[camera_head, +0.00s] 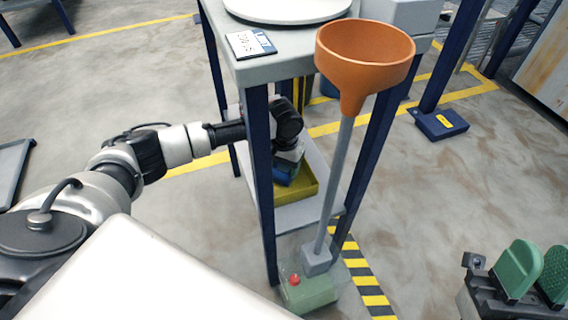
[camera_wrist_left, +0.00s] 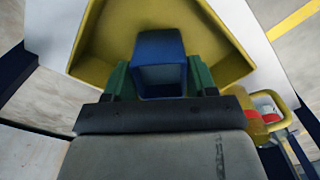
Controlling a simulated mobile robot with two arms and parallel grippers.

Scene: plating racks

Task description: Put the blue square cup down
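The blue square cup (camera_wrist_left: 158,47) sits between the green finger pads of my left gripper (camera_wrist_left: 160,80), one pad against each side. In the head view the blue cup (camera_head: 287,171) shows only partly under my left gripper (camera_head: 289,156), behind a table leg. A yellow tray (camera_head: 302,192) lies on the lower shelf, and the cup is inside its outline. The tray (camera_wrist_left: 93,38) surrounds the cup in the left wrist view. I cannot tell whether the cup touches the tray's floor. My right gripper (camera_head: 534,273) is open and empty at the lower right.
An orange funnel (camera_head: 365,55) on a grey pole stands in front of the table (camera_head: 295,66). Dark blue legs (camera_head: 262,185) flank the shelf (camera_head: 312,212). A green box with a red button (camera_head: 294,280) sits low in front.

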